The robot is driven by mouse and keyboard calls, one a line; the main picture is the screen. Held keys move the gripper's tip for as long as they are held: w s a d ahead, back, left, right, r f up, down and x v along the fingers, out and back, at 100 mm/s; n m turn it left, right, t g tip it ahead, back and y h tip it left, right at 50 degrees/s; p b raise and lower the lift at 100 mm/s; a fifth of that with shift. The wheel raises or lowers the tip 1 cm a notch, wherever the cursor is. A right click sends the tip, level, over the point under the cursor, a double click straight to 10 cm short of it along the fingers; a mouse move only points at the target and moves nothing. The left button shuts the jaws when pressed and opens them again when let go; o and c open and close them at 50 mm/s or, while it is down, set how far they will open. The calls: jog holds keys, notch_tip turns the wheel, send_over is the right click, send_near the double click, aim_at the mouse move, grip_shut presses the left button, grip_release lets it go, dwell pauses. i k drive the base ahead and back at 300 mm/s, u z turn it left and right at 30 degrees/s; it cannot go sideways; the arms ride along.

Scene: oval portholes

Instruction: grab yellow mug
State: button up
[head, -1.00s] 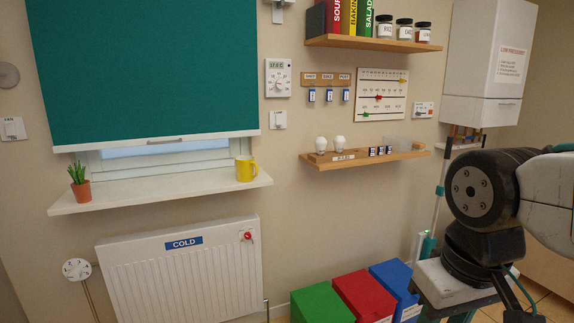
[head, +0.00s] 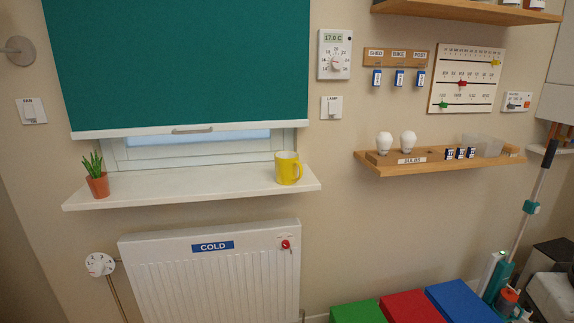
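The yellow mug (head: 287,168) stands upright near the right end of the white window sill (head: 215,188), under the teal blind. Its handle points to the right. My gripper is not in view, so I cannot see whether it is open or shut. Nothing covers the mug.
A small potted plant (head: 96,175) stands at the sill's left end. A white radiator (head: 215,270) is below the sill, with a valve knob (head: 99,264) at its left. A wooden shelf (head: 440,162) with bulbs is to the right. Green, red and blue boxes (head: 413,306) are low at right.

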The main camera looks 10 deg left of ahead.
aim_at(287, 163)
jog(key=u, duration=0.35)
jog(key=i, duration=0.65)
jog(key=u, duration=1)
jog(key=i, duration=0.35)
jog(key=u, duration=0.3)
